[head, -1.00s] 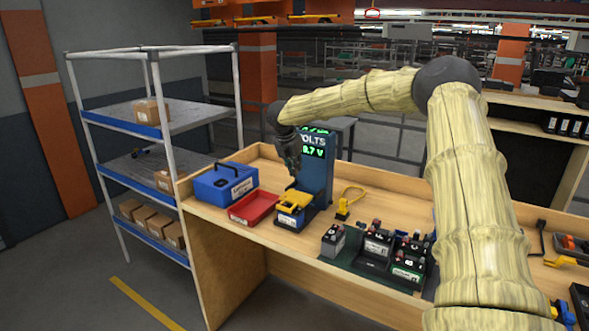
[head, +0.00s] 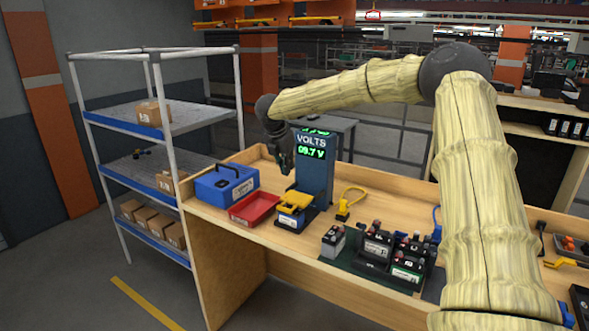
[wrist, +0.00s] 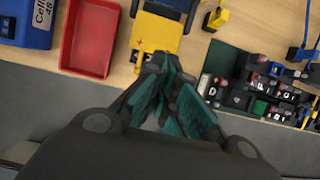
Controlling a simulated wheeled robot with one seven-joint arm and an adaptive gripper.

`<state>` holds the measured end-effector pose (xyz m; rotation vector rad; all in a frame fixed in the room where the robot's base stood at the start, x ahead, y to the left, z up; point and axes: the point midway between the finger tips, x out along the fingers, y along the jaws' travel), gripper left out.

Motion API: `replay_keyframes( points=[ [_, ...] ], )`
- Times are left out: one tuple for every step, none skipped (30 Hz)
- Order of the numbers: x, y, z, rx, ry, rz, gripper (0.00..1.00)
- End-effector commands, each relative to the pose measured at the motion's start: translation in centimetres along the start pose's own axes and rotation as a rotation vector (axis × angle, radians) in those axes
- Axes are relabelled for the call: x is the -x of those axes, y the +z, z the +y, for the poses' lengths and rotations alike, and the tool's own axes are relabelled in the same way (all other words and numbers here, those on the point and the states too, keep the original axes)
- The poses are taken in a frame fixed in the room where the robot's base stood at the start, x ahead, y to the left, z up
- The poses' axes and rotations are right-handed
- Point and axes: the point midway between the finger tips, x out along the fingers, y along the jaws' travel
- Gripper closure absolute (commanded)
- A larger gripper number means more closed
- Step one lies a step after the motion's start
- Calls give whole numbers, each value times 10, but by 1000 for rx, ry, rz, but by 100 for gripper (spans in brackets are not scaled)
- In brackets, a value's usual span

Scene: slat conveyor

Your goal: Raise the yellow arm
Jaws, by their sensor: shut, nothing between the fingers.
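In the wrist view the yellow arm (wrist: 156,36) is at the top centre, just beyond my fingertips. My gripper (head: 286,170) hangs above and behind the yellow arm, left of the display post, and looks apart from it. In the wrist view my gripper (wrist: 158,62) has its fingers together, with nothing seen between them.
A red tray (head: 254,208) and a blue case (head: 226,187) stand left of the tester. A yellow clip with a looped cable (head: 343,208) is to its right. Black holders with batteries (head: 378,245) are nearer the front edge. Shelves with cartons (head: 155,113) stand left.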

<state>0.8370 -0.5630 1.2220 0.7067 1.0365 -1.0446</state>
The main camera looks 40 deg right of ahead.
Motion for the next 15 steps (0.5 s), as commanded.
replay_keyframes(
  points=[
    [7, -6, 2, 3, 1, -1, 100],
    [10, -9, 3, 4, 1, -1, 100],
    [14, -12, 5, 6, 2, -1, 100],
    [17, -14, 6, 6, 2, -1, 100],
    [20, -17, 7, 7, 3, -1, 100],
    [23, -20, 8, 8, 3, 0, 100],
    [24, -21, 8, 8, 3, 0, 100],
    [26, -23, 8, 8, 3, 0, 100],
    [28, -24, 9, 8, 3, 0, 100],
    [28, -25, 9, 8, 3, 0, 100],
    [29, -25, 9, 7, 3, 0, 100],
    [30, -26, 9, 7, 3, 0, 100],
    [30, -26, 9, 7, 3, 0, 100],
    [30, -26, 10, 8, 3, 1, 100],
    [30, -27, 10, 8, 3, 1, 100]
  ],
)
